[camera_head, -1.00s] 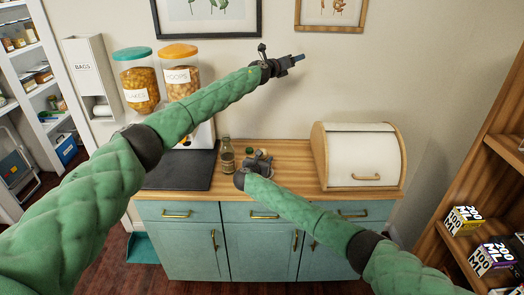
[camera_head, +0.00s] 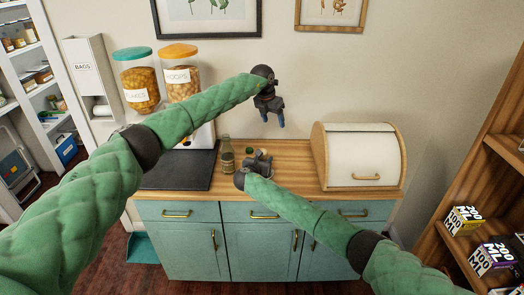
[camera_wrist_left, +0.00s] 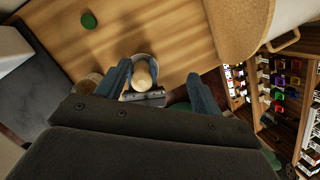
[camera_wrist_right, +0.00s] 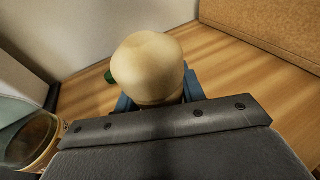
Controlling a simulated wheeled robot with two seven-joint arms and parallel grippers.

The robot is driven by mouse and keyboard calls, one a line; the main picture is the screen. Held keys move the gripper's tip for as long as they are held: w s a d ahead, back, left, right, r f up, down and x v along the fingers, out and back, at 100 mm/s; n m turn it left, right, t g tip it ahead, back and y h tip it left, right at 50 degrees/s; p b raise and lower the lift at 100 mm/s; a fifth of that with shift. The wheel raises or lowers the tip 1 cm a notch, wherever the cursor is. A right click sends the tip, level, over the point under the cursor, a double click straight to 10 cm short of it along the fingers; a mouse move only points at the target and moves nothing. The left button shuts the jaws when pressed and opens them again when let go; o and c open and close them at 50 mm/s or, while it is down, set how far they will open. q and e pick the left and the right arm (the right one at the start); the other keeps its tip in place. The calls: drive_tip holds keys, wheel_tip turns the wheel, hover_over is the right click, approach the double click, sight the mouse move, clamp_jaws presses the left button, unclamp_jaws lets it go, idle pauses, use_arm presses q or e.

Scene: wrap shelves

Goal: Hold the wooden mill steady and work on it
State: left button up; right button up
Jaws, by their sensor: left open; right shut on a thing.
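The wooden mill shows a pale round top (camera_wrist_right: 148,62) in the right wrist view, and it also shows from above in the left wrist view (camera_wrist_left: 145,72). In the head view my right gripper (camera_head: 262,160) hides most of it. My right gripper is shut on the mill, low over the counter, with its blue fingers on either side below the round top. My left gripper (camera_head: 273,120) hangs above the mill, pointing down, open and empty. In the left wrist view its fingers are spread, the mill's top lying between them in the picture, nearer the left finger.
A glass bottle (camera_head: 227,155) stands just left of the mill on the wooden counter (camera_head: 290,158). A small green round thing (camera_wrist_left: 88,20) lies behind. A bread bin (camera_head: 360,155) stands right, a dark mat (camera_head: 180,170) and cereal dispensers (camera_head: 180,75) left.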

use_arm(q)
drive_tip(key=s+a+n+g+y, duration=0.2)
drive_tip(key=s+a+n+y, duration=0.1)
drive_tip(key=a, duration=0.1)
wheel_tip(320, 180, down, 13)
drive_tip(key=shift+a+r, duration=0.1)
drive_tip(key=shift+r, duration=0.05)
idle(0.5)
drive_tip(key=c, duration=1)
